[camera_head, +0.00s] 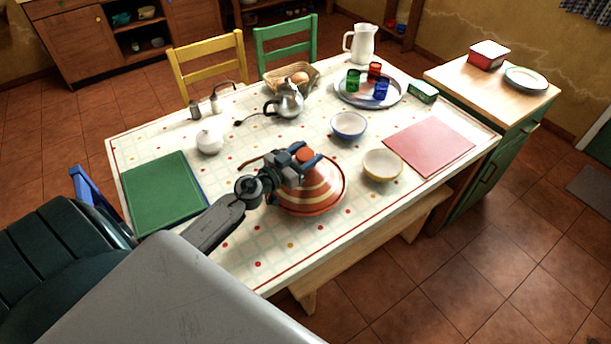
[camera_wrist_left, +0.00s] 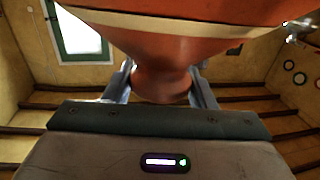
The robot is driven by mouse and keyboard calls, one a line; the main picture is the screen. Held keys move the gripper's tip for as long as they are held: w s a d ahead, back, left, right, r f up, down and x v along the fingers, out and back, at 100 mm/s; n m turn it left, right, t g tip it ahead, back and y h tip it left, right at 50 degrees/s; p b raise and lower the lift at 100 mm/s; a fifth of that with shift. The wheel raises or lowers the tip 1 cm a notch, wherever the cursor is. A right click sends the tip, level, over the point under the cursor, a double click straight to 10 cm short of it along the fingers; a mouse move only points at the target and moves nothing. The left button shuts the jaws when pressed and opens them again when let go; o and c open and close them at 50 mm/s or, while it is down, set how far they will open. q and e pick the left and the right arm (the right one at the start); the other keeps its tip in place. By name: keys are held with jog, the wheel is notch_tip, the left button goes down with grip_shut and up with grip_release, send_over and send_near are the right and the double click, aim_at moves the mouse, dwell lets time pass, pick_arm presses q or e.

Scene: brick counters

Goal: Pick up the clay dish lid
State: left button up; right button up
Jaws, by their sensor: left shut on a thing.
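The clay dish lid (camera_head: 318,192) is a cone in terracotta with cream stripes and a round knob on top. It is at the near middle of the table in the head view. My left gripper (camera_head: 303,158) is shut on its knob. In the left wrist view the two fingers (camera_wrist_left: 160,82) stand on either side of the knob, and the wide part of the lid (camera_wrist_left: 170,40) fills the top. The gripper and wrist hide part of the lid's left side. I cannot tell whether it is raised. My right gripper is not in view.
A yellow bowl (camera_head: 382,166) stands close right of the lid, with a blue bowl (camera_head: 348,126) behind. A green mat (camera_head: 163,190) and a white pot (camera_head: 209,142) are left. A red mat (camera_head: 430,147) lies right. The table's front strip (camera_head: 262,262) is clear.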

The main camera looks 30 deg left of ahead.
pick_arm(q)
grip_shut()
jog(key=shift+r, duration=0.1)
